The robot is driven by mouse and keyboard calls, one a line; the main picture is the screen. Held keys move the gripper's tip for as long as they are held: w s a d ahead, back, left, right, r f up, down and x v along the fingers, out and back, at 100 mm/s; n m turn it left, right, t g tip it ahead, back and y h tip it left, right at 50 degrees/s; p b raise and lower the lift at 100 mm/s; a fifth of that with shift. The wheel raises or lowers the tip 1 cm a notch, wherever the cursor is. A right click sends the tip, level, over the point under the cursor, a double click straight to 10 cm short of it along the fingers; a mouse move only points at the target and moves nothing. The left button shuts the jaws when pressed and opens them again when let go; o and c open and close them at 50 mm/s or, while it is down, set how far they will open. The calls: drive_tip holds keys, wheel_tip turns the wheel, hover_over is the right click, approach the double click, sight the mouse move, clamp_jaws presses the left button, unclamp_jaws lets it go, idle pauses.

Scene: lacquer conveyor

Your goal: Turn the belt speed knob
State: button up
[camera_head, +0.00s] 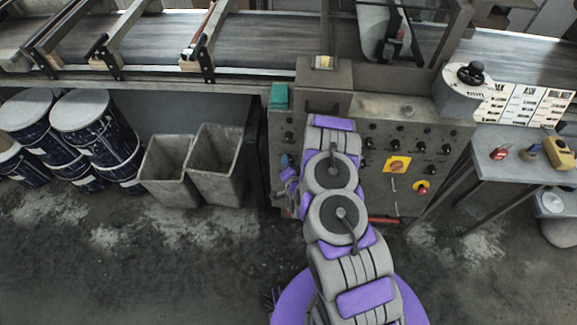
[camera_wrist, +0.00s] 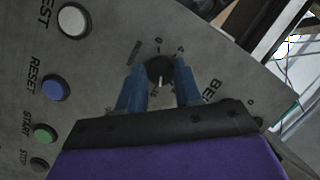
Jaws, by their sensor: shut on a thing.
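The black belt speed knob (camera_wrist: 160,72) sits on the grey panel in the wrist view, with a pale pointer mark on its face and a numbered scale around it. The label beside it begins "BE", and the rest is hidden. My gripper (camera_wrist: 160,65) has one blue finger on each side of the knob and is shut on it. In the head view my arm reaches to the left part of the control cabinet (camera_head: 375,107). The knob cannot be made out there behind my arm.
In the wrist view a white button (camera_wrist: 73,20), a blue RESET button (camera_wrist: 55,88) and a green START button (camera_wrist: 45,133) lie left of the knob. A yellow-plated switch (camera_head: 397,165) and red button (camera_head: 421,188) are right of my arm. Grey bins (camera_head: 215,165) stand left.

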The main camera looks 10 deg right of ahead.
drive_tip(key=shift+d+m+t+b, duration=0.1)
drive_tip(key=shift+m+t+b, duration=0.25)
drive_tip(key=shift+m, duration=0.55)
drive_tip(key=o, duration=1)
drive_tip(key=shift+d, duration=0.1)
drive_tip(key=shift+s, duration=0.1)
